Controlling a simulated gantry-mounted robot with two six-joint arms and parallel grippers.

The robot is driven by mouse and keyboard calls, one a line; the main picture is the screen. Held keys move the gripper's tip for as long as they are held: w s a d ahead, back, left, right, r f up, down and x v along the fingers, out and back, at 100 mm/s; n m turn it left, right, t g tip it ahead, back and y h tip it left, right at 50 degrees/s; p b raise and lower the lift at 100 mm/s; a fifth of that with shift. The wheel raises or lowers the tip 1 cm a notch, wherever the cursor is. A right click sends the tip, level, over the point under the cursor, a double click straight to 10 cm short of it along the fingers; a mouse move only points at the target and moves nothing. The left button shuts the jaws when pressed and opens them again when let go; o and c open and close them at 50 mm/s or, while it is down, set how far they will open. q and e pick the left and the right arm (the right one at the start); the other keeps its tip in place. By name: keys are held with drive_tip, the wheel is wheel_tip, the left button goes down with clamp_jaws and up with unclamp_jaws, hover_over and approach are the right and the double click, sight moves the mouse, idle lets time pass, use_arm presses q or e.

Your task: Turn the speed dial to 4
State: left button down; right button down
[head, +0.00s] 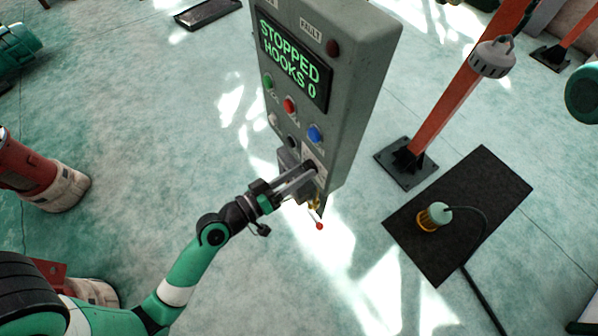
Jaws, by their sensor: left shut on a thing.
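A grey control box (353,93) stands upright at the top middle of the head view. Its screen (291,62) reads "STOPPED HOOKS 0" in green letters. Below the screen are green, red and blue buttons and dark knobs. My left gripper (304,175) reaches up from the lower left to the lower part of the panel and is shut on a small part there, probably the speed dial. The fingers hide most of that part, and I cannot read its numbers or setting. My right gripper is not in view.
A small red-tipped lever (319,226) hangs below the box, close to the gripper. An orange post (455,100) on a dark base stands to the right. A black mat (492,187) with a teal corded lamp-like thing (434,216) lies right. Red and white cylinders (45,180) stand left.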

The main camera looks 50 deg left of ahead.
use_arm(q)
drive_tip(key=shift+c, duration=1.7)
unclamp_jaws()
drive_tip(key=s+b, duration=0.4)
drive_tip(key=s, duration=0.7)
drive_tip(key=shift+s+r, duration=0.3)
